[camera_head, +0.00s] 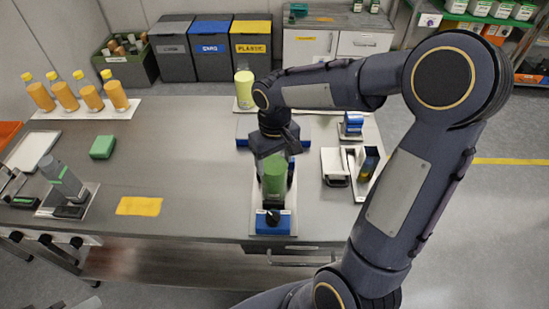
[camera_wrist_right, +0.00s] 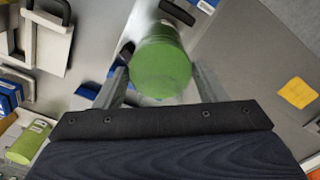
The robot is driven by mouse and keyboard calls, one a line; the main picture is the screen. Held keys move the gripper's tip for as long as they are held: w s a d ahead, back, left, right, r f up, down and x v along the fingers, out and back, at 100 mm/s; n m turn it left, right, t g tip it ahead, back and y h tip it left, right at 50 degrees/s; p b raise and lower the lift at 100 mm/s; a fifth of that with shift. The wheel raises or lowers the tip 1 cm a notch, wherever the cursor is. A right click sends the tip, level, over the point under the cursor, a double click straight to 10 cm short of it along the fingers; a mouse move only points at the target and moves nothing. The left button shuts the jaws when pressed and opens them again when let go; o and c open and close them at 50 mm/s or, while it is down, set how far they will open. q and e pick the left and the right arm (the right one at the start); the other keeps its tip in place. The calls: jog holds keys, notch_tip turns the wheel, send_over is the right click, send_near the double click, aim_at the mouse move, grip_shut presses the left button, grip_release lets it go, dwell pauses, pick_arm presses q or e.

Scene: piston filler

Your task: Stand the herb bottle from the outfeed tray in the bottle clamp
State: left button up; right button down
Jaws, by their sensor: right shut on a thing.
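The green herb bottle (camera_head: 274,176) is upright between the fingers of my right gripper (camera_head: 274,160), which is shut on it. In the right wrist view the round green end of the bottle (camera_wrist_right: 162,66) sits between the two fingers. The bottle clamp (camera_head: 272,222), a blue block with a black knob on a pale plate, is directly below and in front of the bottle. The bottle's lower end is at the clamp; I cannot tell whether it touches it. A pale tray (camera_head: 240,103) at the back holds a yellow-green bottle (camera_head: 244,88). My left gripper is not in view.
Several orange bottles (camera_head: 89,97) stand on a pale tray at the back left. A green block (camera_head: 103,146) and a yellow cloth (camera_head: 138,206) lie on the left half of the bench. White and blue items (camera_head: 335,166) stand right of the clamp.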

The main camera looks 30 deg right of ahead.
jog(key=shift+f, duration=0.15)
jog(key=shift+c, duration=1.5)
grip_release()
notch_tip(320, 180, up, 12)
jog(key=shift+r, duration=0.1)
jog(key=s+a+f+m+t+y, duration=0.1)
jog(key=s+a+f+t+y, duration=0.1)
jog(key=s, duration=0.6)
jog(key=s+a+f+m+t+y, duration=0.1)
jog(key=s+a+f+t, duration=0.1)
jog(key=s, duration=0.7)
jog(key=shift+f+t+y, duration=0.4)
jog(key=shift+f+t, duration=0.25)
jog(key=shift+t, duration=0.15)
jog(key=shift+a, duration=0.1)
